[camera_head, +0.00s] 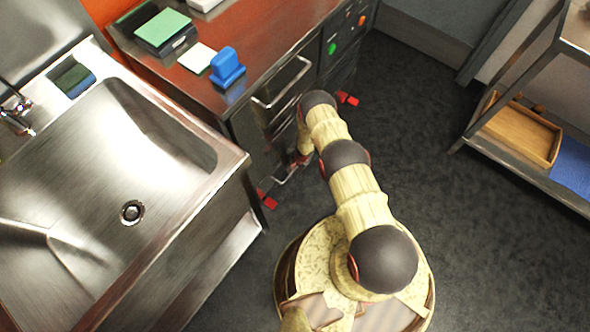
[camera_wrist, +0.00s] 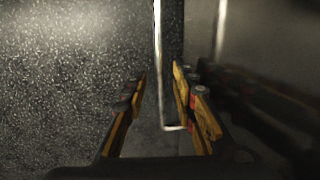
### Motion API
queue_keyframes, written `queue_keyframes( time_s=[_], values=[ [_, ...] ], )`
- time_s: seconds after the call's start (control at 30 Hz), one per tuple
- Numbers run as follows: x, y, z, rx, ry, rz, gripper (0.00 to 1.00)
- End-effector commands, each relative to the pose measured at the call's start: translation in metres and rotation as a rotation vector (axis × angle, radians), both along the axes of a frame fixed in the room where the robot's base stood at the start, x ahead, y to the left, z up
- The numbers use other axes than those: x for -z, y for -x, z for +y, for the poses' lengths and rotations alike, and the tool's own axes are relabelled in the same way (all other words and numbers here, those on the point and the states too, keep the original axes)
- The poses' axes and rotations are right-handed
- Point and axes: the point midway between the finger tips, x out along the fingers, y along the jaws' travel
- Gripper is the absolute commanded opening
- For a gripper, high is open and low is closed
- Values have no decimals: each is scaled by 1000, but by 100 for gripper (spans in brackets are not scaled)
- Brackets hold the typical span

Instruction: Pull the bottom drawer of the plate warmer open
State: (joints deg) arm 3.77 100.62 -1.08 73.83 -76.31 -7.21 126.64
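The plate warmer (camera_head: 240,120) is the steel-fronted unit under the counter, with a drawer handle (camera_head: 283,84) high on its front. A lower handle (camera_head: 285,178) shows near the floor beside my gripper (camera_head: 301,158), partly hidden by my arm. In the wrist view my gripper (camera_wrist: 160,76) is open, its two fingers apart. The metal handle bar (camera_wrist: 160,90) runs between them, with the right finger on the drawer-front side (camera_wrist: 255,60) of the bar. I cannot tell whether either finger touches the bar. The lower drawer looks closed or nearly so, but my arm hides much of it.
A steel sink (camera_head: 130,170) stands left of the warmer. Red feet (camera_head: 267,199) stick out at floor level. A shelf rack (camera_head: 530,160) with a wooden tray (camera_head: 522,130) stands at right. Dark floor (camera_head: 430,130) lies clear between.

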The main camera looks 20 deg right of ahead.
Motion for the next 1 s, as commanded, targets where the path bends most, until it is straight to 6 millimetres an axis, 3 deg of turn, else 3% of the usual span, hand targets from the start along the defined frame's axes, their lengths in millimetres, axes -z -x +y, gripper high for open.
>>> queue_keyframes(
  time_s=[0.3, 0.77, 1.0],
  values=[
    [1, -1, 0, -1, 0, 0, 27],
    [1, -1, 0, -1, 0, 0, 0],
    [2, 0, 0, -1, 0, 0, 0]
  ],
)
